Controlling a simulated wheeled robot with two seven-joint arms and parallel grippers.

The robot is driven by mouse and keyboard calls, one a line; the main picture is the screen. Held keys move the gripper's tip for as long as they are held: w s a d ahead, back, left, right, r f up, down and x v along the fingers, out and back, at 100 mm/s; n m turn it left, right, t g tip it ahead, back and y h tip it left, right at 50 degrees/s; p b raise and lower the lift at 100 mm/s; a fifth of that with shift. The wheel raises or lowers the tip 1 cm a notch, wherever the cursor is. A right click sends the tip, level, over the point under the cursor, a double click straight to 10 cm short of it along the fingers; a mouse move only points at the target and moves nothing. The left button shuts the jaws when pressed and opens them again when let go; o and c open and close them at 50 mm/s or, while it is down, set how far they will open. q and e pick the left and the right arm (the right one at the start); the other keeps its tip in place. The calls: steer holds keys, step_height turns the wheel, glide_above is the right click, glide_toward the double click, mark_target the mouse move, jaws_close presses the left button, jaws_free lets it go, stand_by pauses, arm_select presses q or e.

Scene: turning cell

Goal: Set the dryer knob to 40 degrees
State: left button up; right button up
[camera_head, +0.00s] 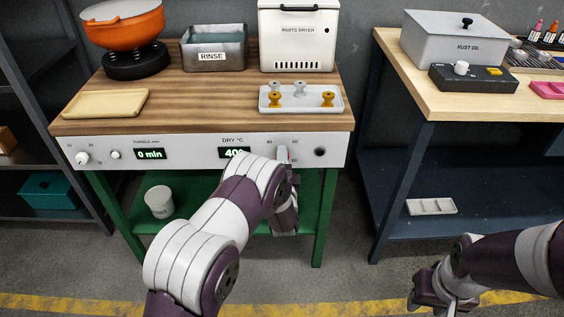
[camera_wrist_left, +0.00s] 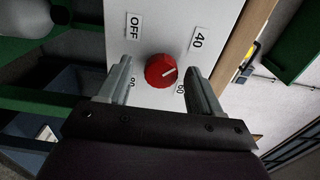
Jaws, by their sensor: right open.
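The red dryer knob (camera_wrist_left: 160,72) shows in the left wrist view on a white panel, with labels OFF, 40 and others around it. In the head view my left gripper (camera_head: 284,158) is at the panel's right part and mostly hides the knob. My right gripper (camera_head: 440,292) is open, low at the right.
The parts dryer (camera_head: 298,45), rinse tub (camera_head: 213,50), white tray with several pegs (camera_head: 330,103) and orange pot (camera_head: 122,25) stand on the wooden bench (camera_head: 190,108). Another knob (camera_head: 82,157) and a 0 min display (camera_head: 150,154) are at the panel's left. A second bench (camera_head: 430,100) stands right.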

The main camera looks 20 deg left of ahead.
arm_select(q)
steer(key=p+v, duration=0.1)
steer(key=v, duration=1.1)
steer(key=shift+s, duration=0.35)
steer(key=shift+d+r, duration=0.1)
